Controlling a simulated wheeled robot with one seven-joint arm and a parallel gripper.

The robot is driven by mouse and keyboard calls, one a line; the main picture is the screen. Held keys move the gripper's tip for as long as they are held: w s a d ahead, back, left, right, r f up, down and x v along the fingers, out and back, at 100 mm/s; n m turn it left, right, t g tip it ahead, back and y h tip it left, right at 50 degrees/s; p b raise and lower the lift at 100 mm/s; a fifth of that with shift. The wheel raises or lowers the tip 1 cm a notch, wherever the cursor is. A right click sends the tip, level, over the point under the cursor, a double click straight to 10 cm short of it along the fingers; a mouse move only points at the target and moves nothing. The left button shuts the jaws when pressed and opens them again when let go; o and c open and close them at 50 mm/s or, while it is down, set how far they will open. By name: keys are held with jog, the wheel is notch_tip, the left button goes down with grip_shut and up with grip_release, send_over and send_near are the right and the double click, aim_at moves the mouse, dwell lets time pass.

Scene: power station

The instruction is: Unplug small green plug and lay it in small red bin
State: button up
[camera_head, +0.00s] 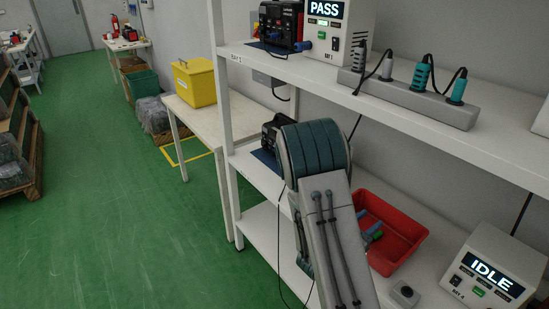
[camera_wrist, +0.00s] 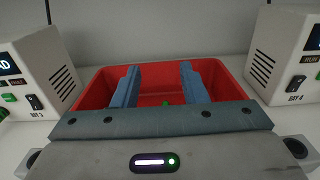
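The red bin (camera_head: 412,222) stands on the middle shelf, partly hidden behind my arm. It fills the middle of the wrist view (camera_wrist: 92,95). My gripper (camera_wrist: 160,72) is over the bin, its two blue-grey fingers apart with a gap between them. A small green thing (camera_wrist: 166,103) shows low between the fingers, inside the bin; it looks like the small green plug, mostly hidden by my gripper. In the head view, the fingers (camera_head: 373,226) show at the bin's left side.
A grey power strip (camera_head: 425,103) on the upper shelf holds grey and teal plugs with dark cables. White boxes stand beside the bin: one reading IDLE (camera_head: 490,272) at right, another (camera_wrist: 35,70) at left in the wrist view. A small grey button box (camera_head: 404,294) is near the front.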

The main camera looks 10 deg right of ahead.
jog(key=v, duration=0.7)
jog(key=s+d+r+m+g+y+p, duration=0.15)
jog(key=s+r+m+g+y, duration=0.45)
jog(key=s+m+g, duration=0.75)
jog(key=s+a+r+m+t+y+p, duration=0.1)
jog(key=s+a+r+m+t+y, duration=0.1)
jog(key=a+r+m+t+y, duration=0.5)
jog(key=a+r+m+y, duration=0.2)
jog(key=a+m, duration=0.2)
jog(key=a, duration=0.2)
jog(key=shift+s, duration=0.25)
